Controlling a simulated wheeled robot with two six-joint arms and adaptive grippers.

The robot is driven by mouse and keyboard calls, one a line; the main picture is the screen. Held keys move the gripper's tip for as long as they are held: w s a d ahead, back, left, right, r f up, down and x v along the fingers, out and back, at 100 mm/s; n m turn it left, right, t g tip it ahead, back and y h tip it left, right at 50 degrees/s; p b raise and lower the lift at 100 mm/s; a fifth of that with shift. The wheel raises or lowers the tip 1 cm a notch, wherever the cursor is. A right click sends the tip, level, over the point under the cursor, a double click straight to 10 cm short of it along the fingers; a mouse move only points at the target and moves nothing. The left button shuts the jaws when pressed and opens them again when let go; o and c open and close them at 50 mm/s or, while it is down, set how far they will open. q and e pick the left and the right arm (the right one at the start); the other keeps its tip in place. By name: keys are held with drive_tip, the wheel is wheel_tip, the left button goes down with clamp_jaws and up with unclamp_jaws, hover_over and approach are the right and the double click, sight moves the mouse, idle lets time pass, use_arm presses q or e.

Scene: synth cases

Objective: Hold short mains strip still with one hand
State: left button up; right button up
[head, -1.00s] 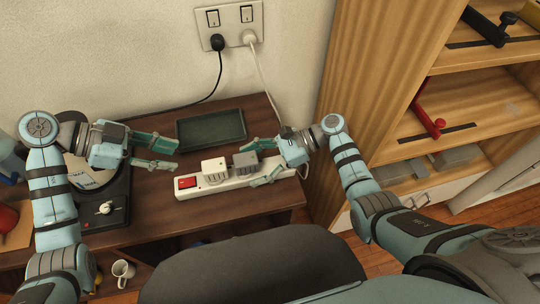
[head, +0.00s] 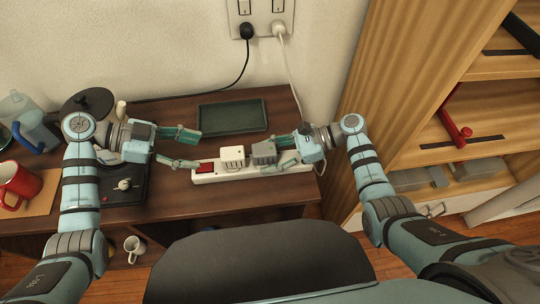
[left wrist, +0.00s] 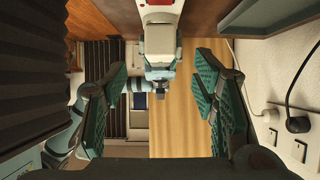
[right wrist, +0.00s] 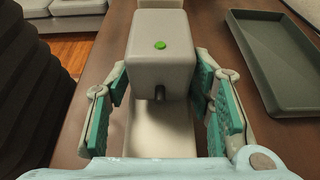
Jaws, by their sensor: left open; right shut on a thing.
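The short white mains strip (head: 222,177) lies on the brown desk, its red switch (head: 205,167) at the left end. A white block (head: 232,157) and a grey block (head: 264,152) stand on it. My left gripper (head: 196,149) is open and empty just left of the switch end.
A dark green tray (head: 232,116) lies behind the strip. A black device (head: 123,187) stands left, with a red mug (head: 17,183) and blue-handled jug (head: 38,130) beyond. A white cable (head: 290,70) hangs from the wall socket. A wooden shelf (head: 385,70) stands right.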

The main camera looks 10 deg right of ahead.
sight(224, 156)
use_arm(q)
drive_tip(key=x, duration=0.9)
drive_tip(key=shift+c, duration=0.4)
drive_tip(key=shift+r, duration=0.1)
drive_tip(key=c, duration=1.1)
drive_tip(key=shift+r, duration=1.9)
drive_tip(key=shift+w, duration=0.1)
drive_tip(key=w+a+f+m+t+y, duration=0.1)
drive_tip(key=w+a+m+t+y, duration=0.15)
drive_tip(key=w+m, duration=0.55)
drive_tip(key=w+a+m+t+y, duration=0.2)
drive_tip(key=w+m+t, duration=0.2)
drive_tip(key=w+m, duration=0.4)
drive_tip(key=shift+n+h, duration=0.25)
drive_tip(key=shift+n, duration=0.05)
drive_tip(key=shift+w+f, duration=0.15)
drive_tip(key=shift+f, duration=1.2)
drive_tip(key=shift+w+f, duration=0.15)
drive_tip(key=shift+f, duration=1.2)
